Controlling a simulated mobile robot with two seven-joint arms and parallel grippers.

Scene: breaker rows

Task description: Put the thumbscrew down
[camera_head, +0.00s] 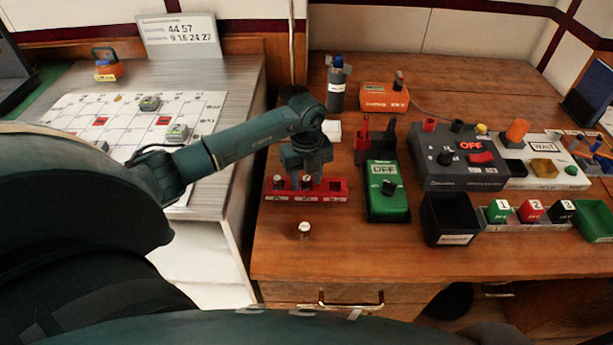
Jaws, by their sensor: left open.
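A small thumbscrew (304,230) with a pale top stands on the wooden desk, apart from the gripper and in front of the red rack. My left gripper (305,184) is open and points down at the red rack (322,196). Similar small pale-topped pieces show in the rack, one at its left end and one by the fingers. Whether the fingers touch the rack or the piece by them is hard to tell. My right gripper is out of view.
A green box (386,200) with a dark knob stands right of the rack. A dark switch panel (460,165), a black bin (448,218) and numbered blocks (531,211) lie farther right. The desk front is clear around the thumbscrew. A grey side table (235,110) is at left.

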